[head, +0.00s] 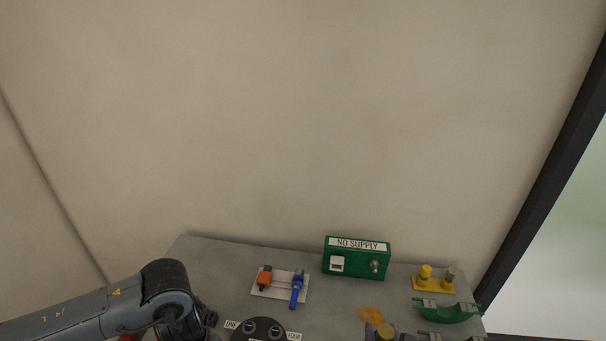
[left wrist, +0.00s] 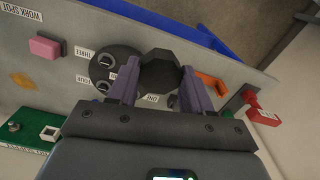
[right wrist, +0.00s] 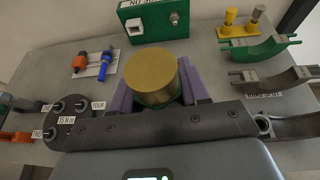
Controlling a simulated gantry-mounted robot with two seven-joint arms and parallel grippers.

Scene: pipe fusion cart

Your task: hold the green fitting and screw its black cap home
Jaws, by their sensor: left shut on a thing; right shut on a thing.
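My left gripper (left wrist: 160,84) is shut on a black, many-sided piece that looks like the black cap (left wrist: 160,66), gripped between its purple fingers. In the head view the left arm comes in low on the left and its fingertips are cut off. My right gripper (right wrist: 156,104) is shut on a short brass-coloured cylinder (right wrist: 151,78), seen end-on; it also shows at the bottom edge of the head view (head: 386,331). The cap and cylinder are apart, in separate grippers.
A green box marked NO SUPPLY (head: 356,259) stands at the back. Left of it, a white plate (head: 268,292) bears orange and blue valves. A black round holder (head: 258,331) is in front. Yellow posts (head: 433,284) and a green saddle (head: 447,314) stand at right.

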